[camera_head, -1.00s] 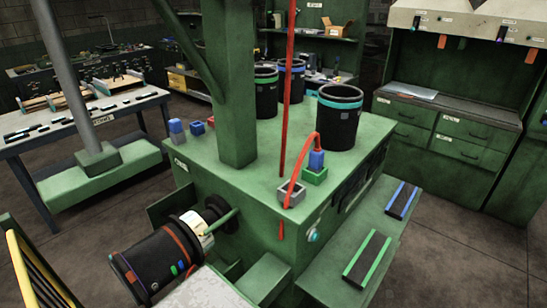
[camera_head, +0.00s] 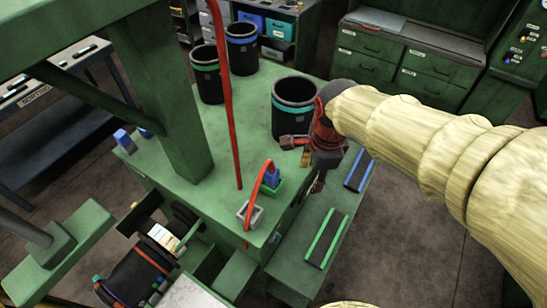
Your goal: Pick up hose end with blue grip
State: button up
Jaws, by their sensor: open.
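The hose end with blue grip (camera_head: 271,177) stands upright in a green square holder (camera_head: 274,189) near the front right corner of the green workbench. Its red hose (camera_head: 258,186) arcs from the top of the grip over a grey square holder (camera_head: 250,214) and down the bench front. My gripper (camera_head: 304,160), red and dark, is at the end of my arm in its pale ribbed cover. It is open and apart from the blue grip, above and to the right of it in the picture. Its fingertips are small and partly dark.
A large black bin with a teal band (camera_head: 294,107) stands behind my gripper. Two more black bins (camera_head: 241,50) stand farther back. A green post (camera_head: 180,110) and a hanging red hose (camera_head: 226,100) rise from the bench. A lower side shelf (camera_head: 345,205) carries blue- and green-edged pads.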

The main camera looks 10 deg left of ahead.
aim_at(272, 169)
jog(key=a+r+m+p, duration=0.1)
jog(key=a+m+p, duration=0.1)
jog(key=a+p, duration=0.1)
jog(key=w+a+r+m+g+p, duration=0.1)
jog(key=a+m+p, duration=0.1)
jog(key=a+p, duration=0.1)
jog(key=a+r+m+p, duration=0.1)
jog(key=a+m+p, duration=0.2)
jog(key=a+p, duration=0.1)
jog(key=shift+w+a+g+h, duration=0.25)
jog(key=shift+a+g+h, duration=0.05)
jog(key=shift+a+h, duration=0.1)
jog(key=shift+s+a+f+m, duration=0.1)
jog(key=shift+a+f+m, duration=0.1)
jog(key=shift+m, duration=0.1)
notch_tip(272, 169, down, 2)
jog(key=shift+f, duration=0.2)
jog(key=shift+d+f+p, duration=0.15)
jog(key=shift+f+p, duration=0.4)
jog(key=shift+f, duration=0.8)
jog(key=shift+d+f+p, duration=0.1)
jog(key=shift+f+p, duration=0.4)
jog(key=shift+f, duration=0.85)
jog(key=shift+w, duration=0.2)
jog(key=shift+c, duration=0.8)
grip_shut()
